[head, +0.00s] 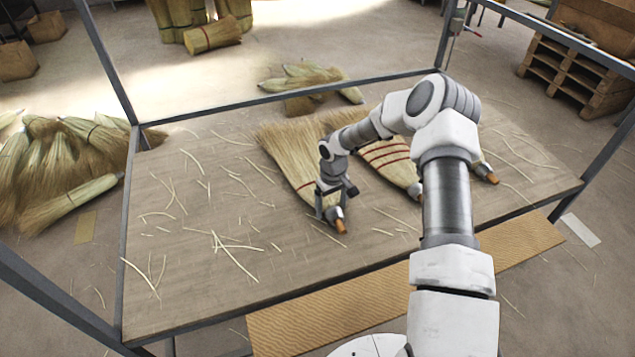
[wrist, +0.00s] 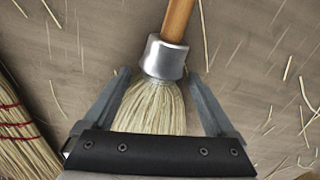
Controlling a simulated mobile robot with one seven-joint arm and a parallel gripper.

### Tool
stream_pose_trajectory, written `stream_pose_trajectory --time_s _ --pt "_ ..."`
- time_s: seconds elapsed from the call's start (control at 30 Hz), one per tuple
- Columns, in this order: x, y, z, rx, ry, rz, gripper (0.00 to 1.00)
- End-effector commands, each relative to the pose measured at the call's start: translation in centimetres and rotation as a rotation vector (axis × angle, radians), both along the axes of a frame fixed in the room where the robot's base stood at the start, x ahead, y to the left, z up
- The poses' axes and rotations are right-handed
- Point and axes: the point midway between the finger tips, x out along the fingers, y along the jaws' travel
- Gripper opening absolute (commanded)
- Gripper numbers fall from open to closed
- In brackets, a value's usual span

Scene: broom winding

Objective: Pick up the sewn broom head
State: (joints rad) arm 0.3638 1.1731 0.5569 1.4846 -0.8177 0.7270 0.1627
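A straw broom head (head: 285,150) lies on the table with its metal collar and wooden handle stub toward me. Only one red band shows on it, near its neck. My gripper (head: 329,212) is over its neck. In the wrist view my gripper (wrist: 159,78) is open, one finger on each side of the straw just below the metal collar (wrist: 164,58); I cannot tell whether they touch. To its right lies the sewn broom head (head: 388,160), with several red stitch rows, partly hidden by my arm. Its edge also shows at left in the wrist view (wrist: 20,130).
A third handle stub (head: 488,174) shows on the right, its broom head mostly hidden behind my arm. The table (head: 180,270) has a metal frame with upright posts and loose straws. Its left part is free of large objects. Straw bundles (head: 65,160) lie on the floor at left.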

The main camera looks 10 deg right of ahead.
Motion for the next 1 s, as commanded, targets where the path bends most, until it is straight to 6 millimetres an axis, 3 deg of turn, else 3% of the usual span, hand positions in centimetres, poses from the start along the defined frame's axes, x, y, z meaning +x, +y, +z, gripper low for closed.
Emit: stream_pose_trajectory --time_s 0.07,0.47,0.83,1.0 --pt "0.0 0.0 0.0 0.0 0.0 0.0 0.74" --pt "0.0 0.0 0.0 0.0 0.0 0.001 0.03" --pt "0.1 0.0 0.3 0.0 -0.002 0.0 0.0" --pt "0.1 0.0 1.6 -0.001 -0.003 0.001 0.0"
